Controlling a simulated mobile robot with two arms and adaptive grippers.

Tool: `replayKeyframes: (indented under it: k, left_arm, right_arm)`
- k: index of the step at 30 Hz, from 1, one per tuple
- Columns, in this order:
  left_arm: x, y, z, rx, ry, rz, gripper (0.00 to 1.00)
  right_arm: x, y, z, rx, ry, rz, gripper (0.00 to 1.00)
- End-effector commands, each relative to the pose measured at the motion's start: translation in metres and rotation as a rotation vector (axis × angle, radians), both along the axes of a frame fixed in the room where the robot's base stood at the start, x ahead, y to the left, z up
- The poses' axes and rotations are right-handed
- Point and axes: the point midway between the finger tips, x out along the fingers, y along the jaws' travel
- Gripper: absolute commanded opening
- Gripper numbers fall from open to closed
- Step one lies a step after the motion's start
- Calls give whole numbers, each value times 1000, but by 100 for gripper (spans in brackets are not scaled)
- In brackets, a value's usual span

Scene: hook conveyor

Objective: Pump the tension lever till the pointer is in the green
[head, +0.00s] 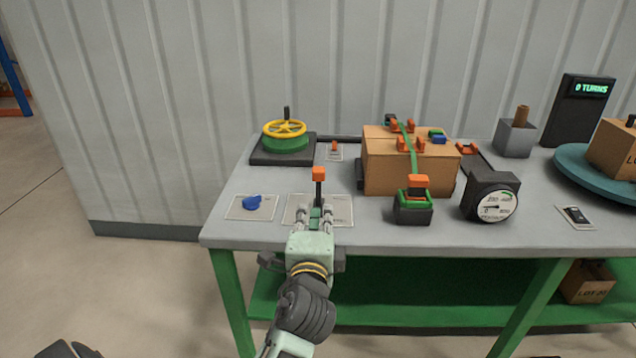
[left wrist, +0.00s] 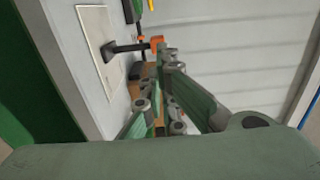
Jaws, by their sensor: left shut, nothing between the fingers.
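A green and black tensioner (head: 413,210) with an orange-topped lever (head: 418,182) stands at the front of the box, and a green strap (head: 410,150) runs over the box from it. A round dial gauge (head: 497,206) stands to its right; its pointer lies roughly level, but its coloured zones are too small to read. My left gripper (head: 317,215) is shut and empty, left of the tensioner, near a black upright handle with an orange top (head: 318,174). That handle also shows in the left wrist view (left wrist: 156,43); I cannot tell whether the fingers touch it.
The cardboard box (head: 390,170) carries orange corner pieces. A yellow handwheel (head: 285,129) stands back left, and a blue piece (head: 252,202) lies on a pale card. A turntable (head: 575,165) and a display reading 0 TURNS (head: 590,88) are at right. The table (head: 370,229) has clear front space.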

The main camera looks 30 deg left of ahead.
Motion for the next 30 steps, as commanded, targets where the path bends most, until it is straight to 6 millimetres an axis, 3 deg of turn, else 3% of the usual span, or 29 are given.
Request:
replayKeyframes:
  k: [15, 21, 30]
  left_arm:
    - [88, 54, 2, 0, -2, 1, 0]
    - [106, 64, 1, 0, -1, 0, 0]
    - [109, 66, 0, -1, -2, 0, 0]
  right_arm:
    - [0, 3, 12, 4, 0, -1, 46]
    - [0, 3, 14, 4, 0, -1, 46]
    - [0, 3, 14, 3, 0, -1, 46]
